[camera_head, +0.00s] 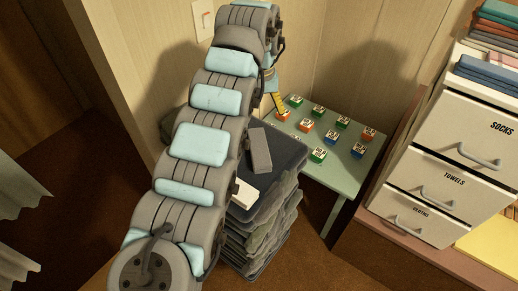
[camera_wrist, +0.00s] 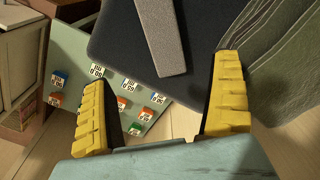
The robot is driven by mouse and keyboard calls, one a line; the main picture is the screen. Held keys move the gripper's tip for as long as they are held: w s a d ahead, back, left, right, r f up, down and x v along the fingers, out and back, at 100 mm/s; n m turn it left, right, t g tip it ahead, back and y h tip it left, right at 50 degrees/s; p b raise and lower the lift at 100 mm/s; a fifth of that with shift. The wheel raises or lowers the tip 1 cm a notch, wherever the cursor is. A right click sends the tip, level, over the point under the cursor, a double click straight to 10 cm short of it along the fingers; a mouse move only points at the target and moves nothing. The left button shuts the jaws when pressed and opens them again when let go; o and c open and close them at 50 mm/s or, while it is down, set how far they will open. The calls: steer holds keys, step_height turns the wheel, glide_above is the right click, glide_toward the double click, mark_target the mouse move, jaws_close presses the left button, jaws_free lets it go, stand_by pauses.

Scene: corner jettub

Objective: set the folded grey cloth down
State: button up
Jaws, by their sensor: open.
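A narrow folded grey cloth (camera_head: 260,150) lies flat on top of a dark stack (camera_head: 283,160). In the wrist view the grey cloth (camera_wrist: 155,28) runs down from the top edge, and its near end lies beyond my fingertips. My gripper (camera_wrist: 163,72) has its two yellow fingers spread wide, with nothing held between them. In the head view only a yellow part of my gripper (camera_head: 279,101) shows, over the table's left edge. My arm hides part of the stack's left side.
A pale green table (camera_head: 368,167) with several small numbered blocks stands behind the stack. A white block (camera_head: 242,194) lies on the stack's near left side. At right, a drawer unit (camera_head: 455,150) carries folded textiles (camera_head: 490,75). Walls close off the back.

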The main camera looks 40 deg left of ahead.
mark_target(259, 146)
step_height(259, 146, down, 11)
steer(key=shift+r+p, duration=0.15)
steer(key=shift+p, duration=0.75)
steer(key=shift+s+a+f+p, duration=0.15)
steer(key=shift+f+p, duration=0.25)
steer(key=shift+f, duration=0.9)
steer(key=shift+s+d+f+p, duration=0.1)
steer(key=shift+f+p, duration=0.25)
steer(key=shift+f, duration=0.95)
steer(key=c, duration=1.3)
steer(key=shift+r, duration=0.1)
steer(key=shift+c, duration=0.2)
